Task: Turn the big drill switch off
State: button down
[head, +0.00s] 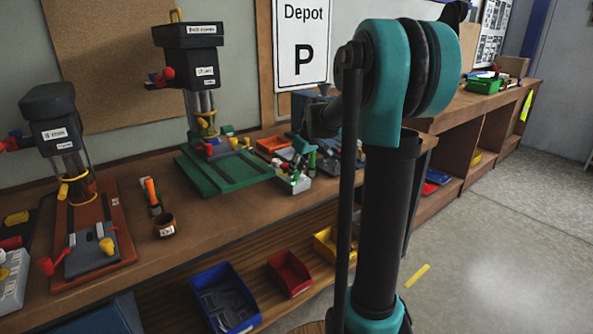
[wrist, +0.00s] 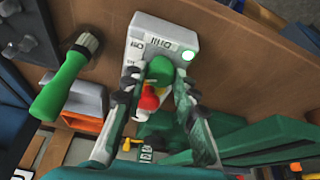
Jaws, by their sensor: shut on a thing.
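The big drill (head: 190,40) stands on a green base on the workbench. Its switch is a white box (head: 294,184) on the bench to the right of that base. The fingers partly cover the box front. In the head view my arm hides part of the gripper.
A smaller drill (head: 62,135) stands on a red-brown base at the left. A blue bin (head: 225,297) and a red bin (head: 289,273) sit below the bench top. Floor at the right is clear.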

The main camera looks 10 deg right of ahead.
jog(key=m+h, duration=0.1)
jog(key=m, duration=0.1)
jog(key=m+t, duration=0.1)
jog(key=m, duration=0.2)
jog(key=shift+a+h, duration=0.2)
jog(key=shift+h, duration=0.2)
jog(key=m+h, duration=0.1)
jog(key=m, duration=0.4)
jog(key=shift+a+h, duration=0.1)
jog(key=shift+h, duration=0.3)
jog(key=shift+m, duration=0.3)
jog(key=c, duration=1.2)
grip_release()
jog(key=v, duration=1.2)
jog(key=shift+w+a, duration=0.15)
